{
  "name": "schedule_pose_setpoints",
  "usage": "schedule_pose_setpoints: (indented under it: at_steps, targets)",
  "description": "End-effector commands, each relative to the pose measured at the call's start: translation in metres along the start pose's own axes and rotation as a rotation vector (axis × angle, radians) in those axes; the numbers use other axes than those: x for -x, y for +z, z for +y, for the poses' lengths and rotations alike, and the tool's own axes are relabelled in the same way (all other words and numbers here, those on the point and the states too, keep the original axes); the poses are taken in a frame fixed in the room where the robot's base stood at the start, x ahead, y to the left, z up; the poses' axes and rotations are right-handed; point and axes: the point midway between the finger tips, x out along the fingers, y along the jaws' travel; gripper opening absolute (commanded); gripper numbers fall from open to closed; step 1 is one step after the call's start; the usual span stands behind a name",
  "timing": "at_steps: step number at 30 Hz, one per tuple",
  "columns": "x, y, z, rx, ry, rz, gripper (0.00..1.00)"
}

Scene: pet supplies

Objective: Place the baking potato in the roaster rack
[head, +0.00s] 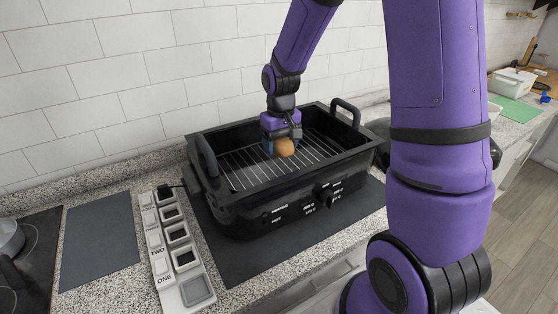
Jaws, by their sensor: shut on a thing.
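The baking potato (285,148) is a small tan-brown lump held at the tip of my gripper (283,143). My gripper points down and is shut on the potato. It is over the middle of the roaster, within the outline of its opening. The roaster rack (248,172) is a grid of metal bars inside the black roaster (262,205). The potato appears at or just above the bars; I cannot tell whether it touches them. The gripper hides part of the potato and the rack behind it.
The roaster's raised walls and upright side handles (207,155) surround the rack. A white switch panel (178,255) stands on the counter at left. A dark mat (100,238) lies beside it. A tiled wall (120,85) closes the back.

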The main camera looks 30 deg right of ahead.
Motion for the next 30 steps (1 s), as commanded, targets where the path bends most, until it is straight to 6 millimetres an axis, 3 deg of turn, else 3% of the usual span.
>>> schedule_pose_setpoints:
  at_steps: [3, 11, 18, 29, 30]
  targets:
    - [-0.019, 0.001, 0.000, 0.001, 0.000, -0.003, 0.42]
    - [-0.038, 0.000, 0.000, 0.002, 0.000, -0.001, 0.42]
    - [-0.066, 0.000, 0.000, 0.001, 0.000, -0.001, 0.42]
    - [-0.070, 0.000, 0.000, 0.001, 0.000, 0.000, 0.42]
    - [-0.070, 0.000, 0.000, 0.001, 0.000, 0.000, 0.71]
